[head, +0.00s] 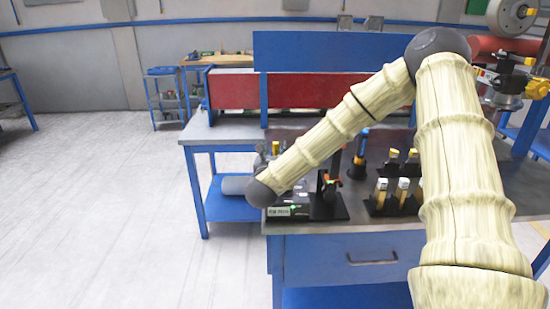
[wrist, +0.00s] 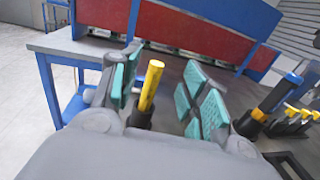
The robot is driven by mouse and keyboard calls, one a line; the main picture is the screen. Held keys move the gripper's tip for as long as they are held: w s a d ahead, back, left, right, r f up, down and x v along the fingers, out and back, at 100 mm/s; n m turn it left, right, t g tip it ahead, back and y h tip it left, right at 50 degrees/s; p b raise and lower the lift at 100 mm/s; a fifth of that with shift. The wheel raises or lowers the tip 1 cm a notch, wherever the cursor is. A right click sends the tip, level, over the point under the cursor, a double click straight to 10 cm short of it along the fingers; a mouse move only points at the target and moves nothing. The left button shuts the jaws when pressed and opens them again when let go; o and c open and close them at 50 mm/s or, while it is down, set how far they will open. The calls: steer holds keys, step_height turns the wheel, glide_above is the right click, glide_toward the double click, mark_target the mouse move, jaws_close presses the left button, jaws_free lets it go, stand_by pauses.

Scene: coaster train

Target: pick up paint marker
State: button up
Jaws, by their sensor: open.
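A yellow cylinder (wrist: 151,85), which I take for the paint marker, stands nearly upright in the wrist view, with a dark base (wrist: 140,118) below it. My gripper (wrist: 163,65) is open, with teal pads on both sides of the marker. The left pads look close to it and a wider gap shows on the right; I cannot tell whether anything touches. In the head view my arm hides most of the gripper. A small yellow shape (head: 276,147) there, past the arm's end, may be the marker.
A blue-topped dark tool (wrist: 279,94) stands to the right in the wrist view. Further right, several yellow-topped items stand in dark racks (head: 377,207). A red and blue panel (head: 300,89) runs behind the grey worktop (head: 204,131). Floor is clear at left.

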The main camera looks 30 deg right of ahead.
mark_target(276, 150)
steer(key=shift+w+d+f+p, duration=0.4)
steer(key=shift+w+d+f, duration=0.15)
steer(key=shift+w+f, duration=0.15)
steer(key=shift+w+d+f+p, duration=0.35)
steer(key=shift+w+d+f, duration=0.15)
steer(key=shift+w+f, duration=0.15)
steer(key=shift+p+x, duration=0.55)
steer(key=shift+x, duration=1.5)
steer(key=shift+f, duration=0.15)
jaws_close()
